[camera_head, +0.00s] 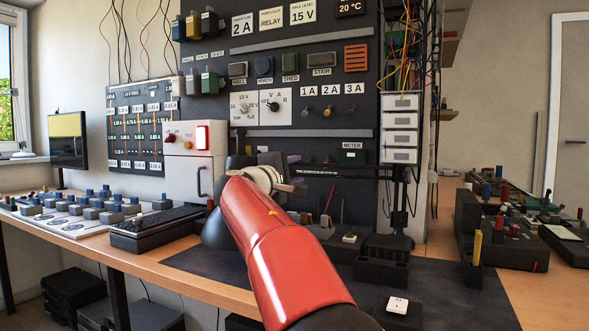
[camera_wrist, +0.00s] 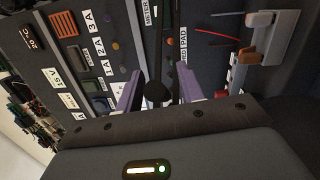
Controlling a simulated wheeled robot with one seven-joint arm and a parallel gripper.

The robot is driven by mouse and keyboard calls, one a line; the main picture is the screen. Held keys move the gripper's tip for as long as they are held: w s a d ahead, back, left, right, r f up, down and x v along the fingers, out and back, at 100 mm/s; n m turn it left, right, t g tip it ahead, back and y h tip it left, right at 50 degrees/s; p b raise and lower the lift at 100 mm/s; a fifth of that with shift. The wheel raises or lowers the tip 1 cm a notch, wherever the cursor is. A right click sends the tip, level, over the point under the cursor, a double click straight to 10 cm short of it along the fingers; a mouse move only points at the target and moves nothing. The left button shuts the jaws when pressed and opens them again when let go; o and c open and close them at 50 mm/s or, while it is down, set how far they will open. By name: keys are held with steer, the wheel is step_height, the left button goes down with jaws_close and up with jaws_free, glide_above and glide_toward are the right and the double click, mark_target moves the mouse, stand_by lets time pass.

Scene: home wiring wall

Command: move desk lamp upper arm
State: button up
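In the wrist view, my gripper (camera_wrist: 161,84) has its two purple fingers spread apart. Between them are a black round knob (camera_wrist: 155,96) and thin dark rods running up the picture; they look like part of the desk lamp's arm, though I cannot be sure. Gaps show between the knob and the fingers, so I see no grip. In the head view, my red arm reaches toward the dark panel and hides most of the gripper and whatever is at it. A dark rounded shape shows left of my arm; I cannot tell whether it is the lamp.
The dark wall panel (camera_head: 350,120) carries switches, labels and a green meter. A white box with a red light (camera_head: 190,160) stands left of my arm. A black holder (camera_head: 381,265) and a white switch block (camera_head: 397,305) are at right on the dark mat (camera_head: 450,300).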

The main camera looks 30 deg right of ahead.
steer(key=shift+w+d, duration=0.1)
steer(key=shift+d, duration=0.1)
steer(key=shift+c, duration=0.4)
jaws_close()
